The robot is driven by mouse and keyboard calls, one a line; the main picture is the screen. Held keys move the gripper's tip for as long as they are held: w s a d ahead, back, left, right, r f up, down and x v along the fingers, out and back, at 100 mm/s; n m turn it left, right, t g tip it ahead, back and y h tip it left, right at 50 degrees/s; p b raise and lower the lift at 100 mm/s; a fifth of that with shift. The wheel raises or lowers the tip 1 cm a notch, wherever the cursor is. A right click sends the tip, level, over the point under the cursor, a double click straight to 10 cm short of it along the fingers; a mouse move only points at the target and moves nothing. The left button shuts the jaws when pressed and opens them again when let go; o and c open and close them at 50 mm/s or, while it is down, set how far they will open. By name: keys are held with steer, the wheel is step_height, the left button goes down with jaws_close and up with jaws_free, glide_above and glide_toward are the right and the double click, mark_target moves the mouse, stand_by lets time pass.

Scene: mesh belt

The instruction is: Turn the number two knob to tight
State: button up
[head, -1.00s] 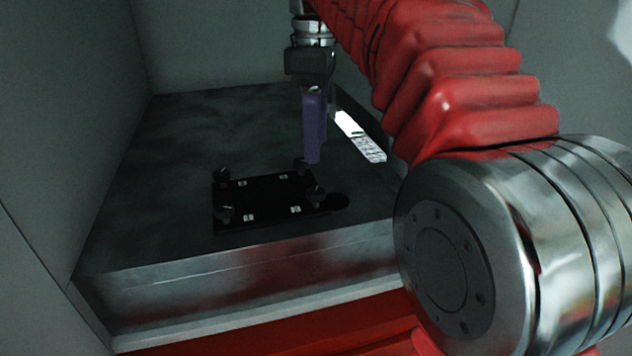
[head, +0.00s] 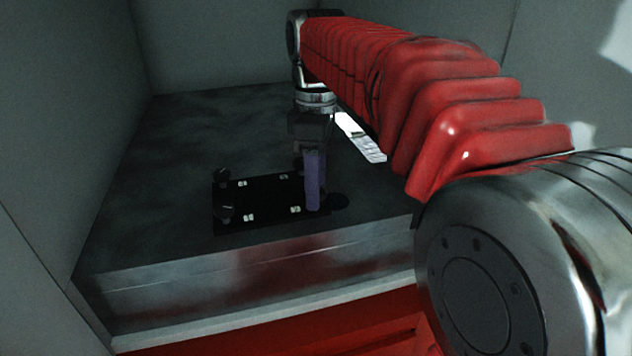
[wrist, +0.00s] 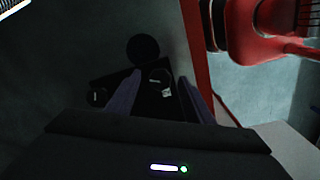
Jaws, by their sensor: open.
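A black plate (head: 262,217) with small white labels lies on the metal table. Dark knobs stand at its corners: one at the back left (head: 222,176), one at the front left (head: 225,208), one at the back right (head: 297,165). The front-right knob is hidden behind my gripper (head: 314,208) in the head view. In the wrist view my gripper (wrist: 160,77) is open, its purple fingers on either side of one knob (wrist: 158,79), with a small label beside it. Another knob (wrist: 97,97) is left of the fingers. The label numbers are too small to read. I cannot tell whether the fingers touch the knob.
A dark round spot (head: 339,201) lies on the table right of the plate. A bright strip (head: 361,138) is behind it on the right. Grey walls enclose the back and left. The table's left and back (head: 190,120) are clear.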

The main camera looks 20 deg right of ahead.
steer(key=shift+c, duration=0.2)
steer(key=c, duration=1)
steer(key=shift+m, duration=0.4)
steer(key=m, duration=0.8)
steer(key=shift+m, duration=0.4)
steer(key=m, duration=0.4)
steer(key=shift+m, duration=0.3)
steer(key=m, duration=0.4)
steer(key=shift+m, duration=0.3)
